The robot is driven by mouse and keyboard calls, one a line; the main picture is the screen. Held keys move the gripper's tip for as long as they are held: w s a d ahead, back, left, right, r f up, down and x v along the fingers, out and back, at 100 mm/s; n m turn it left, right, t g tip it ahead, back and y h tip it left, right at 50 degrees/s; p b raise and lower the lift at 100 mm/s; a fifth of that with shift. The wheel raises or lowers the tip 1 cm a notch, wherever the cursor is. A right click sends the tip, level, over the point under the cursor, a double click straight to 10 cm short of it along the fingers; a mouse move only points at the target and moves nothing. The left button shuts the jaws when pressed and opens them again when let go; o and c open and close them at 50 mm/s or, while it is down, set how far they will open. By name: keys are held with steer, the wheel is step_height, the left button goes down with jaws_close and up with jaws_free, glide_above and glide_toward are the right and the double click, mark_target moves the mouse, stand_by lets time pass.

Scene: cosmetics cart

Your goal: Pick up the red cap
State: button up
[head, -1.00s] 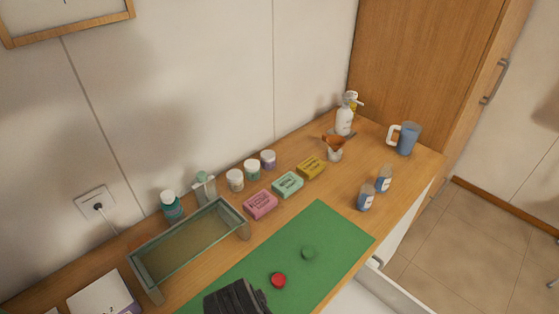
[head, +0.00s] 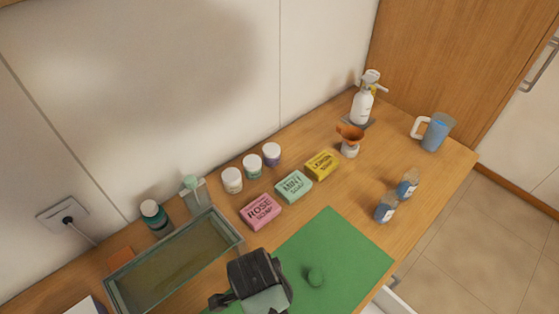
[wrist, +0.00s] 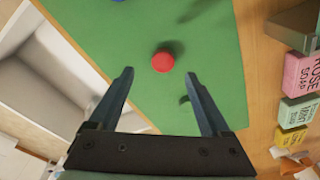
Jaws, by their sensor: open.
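The red cap (wrist: 163,61) is small and round and lies on the green mat (wrist: 215,45) in the wrist view. My gripper (wrist: 159,75) is open and empty. In that view the cap appears between and just beyond the two fingertips, apart from both. In the head view my gripper (head: 258,282) is over the near-left part of the green mat (head: 345,240), and the red cap is hidden there.
A green cap (head: 316,276) lies on the mat right of my gripper. A glass-walled tray (head: 230,243) is on the left. Rose soap (head: 261,210), mint soap (head: 294,186) and lemon soap (head: 322,165) line the back. Two small bottles (head: 386,207) (head: 407,185) stand right.

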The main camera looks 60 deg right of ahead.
steer(key=shift+s+d+f+p, duration=0.1)
steer(key=shift+d+f+p, duration=0.1)
steer(key=shift+f, duration=0.8)
steer(key=shift+s+d+f+p, duration=0.15)
steer(key=shift+f+p, duration=0.1)
steer(key=shift+f, duration=0.75)
steer(key=shift+w+d+f+p, duration=0.1)
steer(key=shift+d+f+p, duration=0.1)
steer(key=shift+f, duration=0.8)
jaws_close()
